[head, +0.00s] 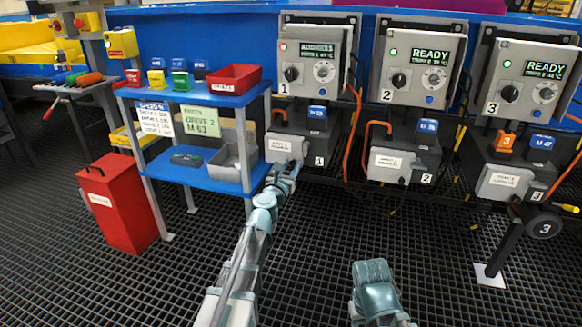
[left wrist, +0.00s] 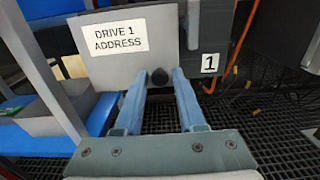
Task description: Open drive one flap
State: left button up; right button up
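The drive one flap (head: 280,146) is a light grey cover on the front of the dark box under panel 1. In the left wrist view the flap (left wrist: 92,62) carries a "DRIVE 1 ADDRESS" label and appears shut. A dark round knob (left wrist: 160,76) shows at its lower edge. My left gripper (head: 286,172) is in front of the flap's lower right part. In the left wrist view its fingers (left wrist: 159,76) are apart, one on each side of the knob; I cannot tell whether they touch it. My right gripper's fingers are not visible.
Panel 1 (head: 314,58) reads ADDRESS; panel 2 (head: 420,62) and panel 3 (head: 529,80) read READY. A blue shelf (head: 205,97) with bins stands left of the flap. A red bin (head: 125,205) is on the grated floor. Orange cables (head: 357,110) hang between the panels.

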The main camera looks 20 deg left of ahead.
pick_arm(q)
grip_shut()
dwell(1.1)
